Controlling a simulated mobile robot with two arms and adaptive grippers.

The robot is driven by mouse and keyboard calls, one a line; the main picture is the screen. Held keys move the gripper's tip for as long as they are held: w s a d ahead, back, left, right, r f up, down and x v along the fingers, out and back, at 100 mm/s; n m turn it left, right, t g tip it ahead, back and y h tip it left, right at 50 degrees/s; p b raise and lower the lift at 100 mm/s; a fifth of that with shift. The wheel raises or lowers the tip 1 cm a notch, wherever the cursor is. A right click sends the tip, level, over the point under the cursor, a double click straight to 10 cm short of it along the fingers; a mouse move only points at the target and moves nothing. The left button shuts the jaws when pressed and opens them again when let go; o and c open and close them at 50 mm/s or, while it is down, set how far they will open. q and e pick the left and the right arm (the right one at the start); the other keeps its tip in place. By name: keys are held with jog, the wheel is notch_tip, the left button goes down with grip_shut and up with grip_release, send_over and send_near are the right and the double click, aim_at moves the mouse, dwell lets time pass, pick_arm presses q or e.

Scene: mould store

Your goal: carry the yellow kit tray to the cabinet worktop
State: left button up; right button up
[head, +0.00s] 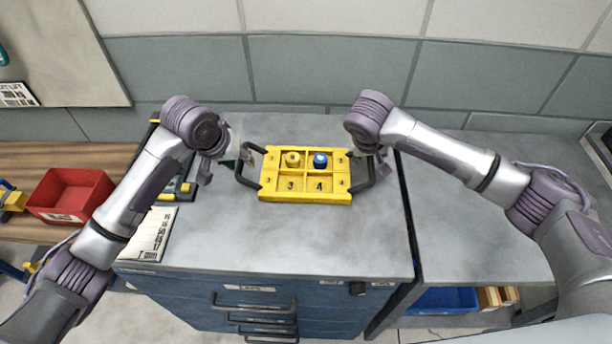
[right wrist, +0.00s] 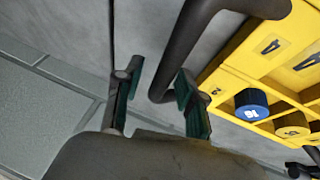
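The yellow kit tray (head: 305,198) appears to rest on the grey cabinet worktop (head: 290,242), towards its back. It has dark handles at both ends and numbered compartments. A yellow round piece (head: 292,159) and a blue round piece (head: 320,160) sit in its back compartments. My left gripper (head: 236,163) is at the left handle; its fingers are too small and hidden to judge. My right gripper (head: 374,158) is at the right handle. In the right wrist view its fingers (right wrist: 158,98) are apart, with the bend of the dark handle (right wrist: 182,60) between them, not clamped.
A red bin (head: 70,194) stands on a wooden bench at the left. A printed sheet (head: 152,235) lies on the worktop's left edge. A lower grey bench (head: 480,220) adjoins at the right. The worktop's front is clear. A tiled wall is behind.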

jog(key=shift+s+r, duration=0.1)
jog(key=shift+r, duration=0.1)
pick_arm(q)
jog(key=v, duration=1)
jog(key=shift+r, duration=0.25)
pick_arm(e)
jog(key=v, duration=1.1)
jog(key=shift+r, duration=0.3)
pick_arm(q)
jog(key=shift+s+a, duration=0.1)
pick_arm(e)
jog(key=shift+s+a, duration=0.1)
jog(key=shift+s, duration=0.05)
